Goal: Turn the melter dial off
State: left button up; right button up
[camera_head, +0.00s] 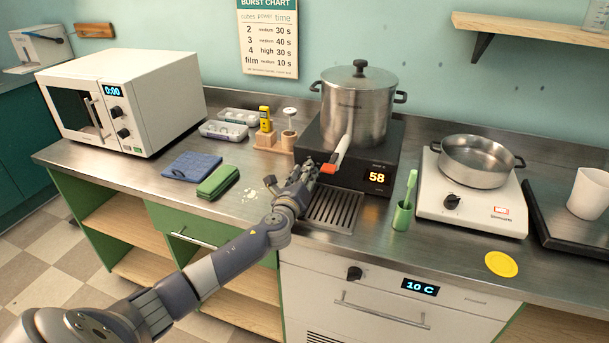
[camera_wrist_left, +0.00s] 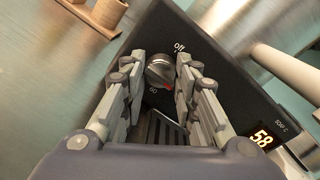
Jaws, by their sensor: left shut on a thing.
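The melter is a black base (camera_head: 392,157) with a lidded steel pot (camera_head: 354,106) on top. Its orange display (camera_head: 376,178) reads 58. In the left wrist view the round dark dial (camera_wrist_left: 158,73) is on the melter's front face, with "off" printed above it and another mark below. A red mark on the dial points toward the lower side, away from "off". My left gripper (camera_head: 308,172) reaches the melter's front left and is shut on the dial, one finger on each side. In the head view the gripper hides the dial. My right gripper is out of view.
A drain grate (camera_head: 334,209) lies below. A green cup with a brush (camera_head: 403,214) and a hot plate (camera_head: 458,213) stand to the right; blue (camera_head: 191,167) and green cloths (camera_head: 217,181) lie left.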

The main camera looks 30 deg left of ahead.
pick_arm(q)
jog(key=n, duration=0.4)
jog(key=shift+n, duration=0.3)
jog(key=n, duration=0.4)
jog(key=shift+r+h, duration=0.15)
jog(key=shift+h, duration=0.15)
jog(key=n+p, duration=0.1)
jog(key=n, duration=0.3)
jog(key=shift+a+n, duration=0.1)
jog(key=shift+n, duration=0.2)
jog(key=n+h+p, duration=0.1)
jog(key=n, duration=0.2)
jog(key=shift+n, duration=0.3)
jog(key=shift+a, duration=0.1)
jog(key=o, duration=1.1)
jog(key=shift+c, duration=0.2)
